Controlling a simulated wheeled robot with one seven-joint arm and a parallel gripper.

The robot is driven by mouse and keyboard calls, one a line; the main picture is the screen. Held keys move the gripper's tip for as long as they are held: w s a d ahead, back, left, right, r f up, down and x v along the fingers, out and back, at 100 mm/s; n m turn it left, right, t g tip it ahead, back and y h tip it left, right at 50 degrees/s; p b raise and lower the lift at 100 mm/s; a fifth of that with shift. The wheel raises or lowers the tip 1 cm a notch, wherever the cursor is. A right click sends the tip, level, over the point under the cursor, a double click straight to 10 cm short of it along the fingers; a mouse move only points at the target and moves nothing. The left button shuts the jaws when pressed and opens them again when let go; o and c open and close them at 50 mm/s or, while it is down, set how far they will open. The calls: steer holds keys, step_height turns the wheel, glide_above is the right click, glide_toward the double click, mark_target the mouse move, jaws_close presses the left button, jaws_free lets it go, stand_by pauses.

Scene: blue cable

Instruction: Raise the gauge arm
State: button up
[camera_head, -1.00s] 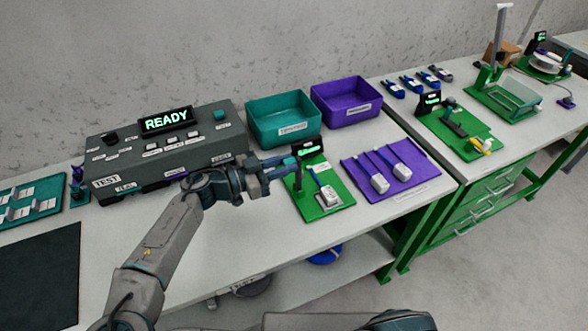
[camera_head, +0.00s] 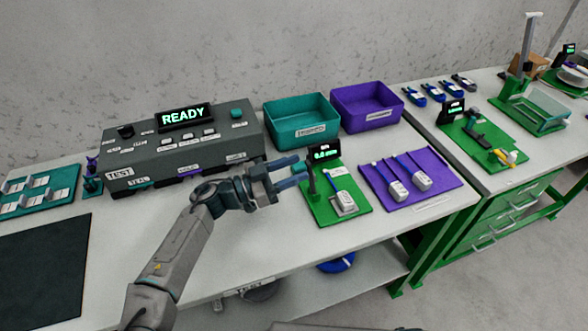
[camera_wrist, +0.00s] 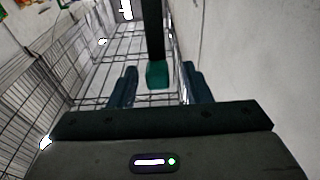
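The gauge stands on a green base (camera_head: 355,211), with a dark upright post (camera_head: 312,180) and a small display (camera_head: 324,152) that seems to read 0.0. A white connector (camera_head: 345,202) with a blue cable lies on the base. My gripper (camera_head: 303,170) is just left of the post, its two blue fingers pointing right towards it. In the wrist view the fingers are apart, with a teal block (camera_wrist: 158,74) on a dark bar (camera_wrist: 153,30) between them. Gaps show on both sides of the block. I cannot tell how high the gauge arm is; my fingers partly cover that area.
A grey test box (camera_head: 180,150) reading READY stands behind my arm. A teal bin (camera_head: 300,122) and purple bin (camera_head: 366,108) are behind the gauge. A purple mat (camera_head: 440,195) with white-ended cables lies to its right. The front bench strip is clear.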

steer(key=b+v, duration=0.1)
steer(key=v, duration=0.6)
steer(key=shift+a, duration=0.25)
steer(key=shift+s+r, duration=0.1)
steer(key=shift+s, duration=0.05)
stand_by(0.3)
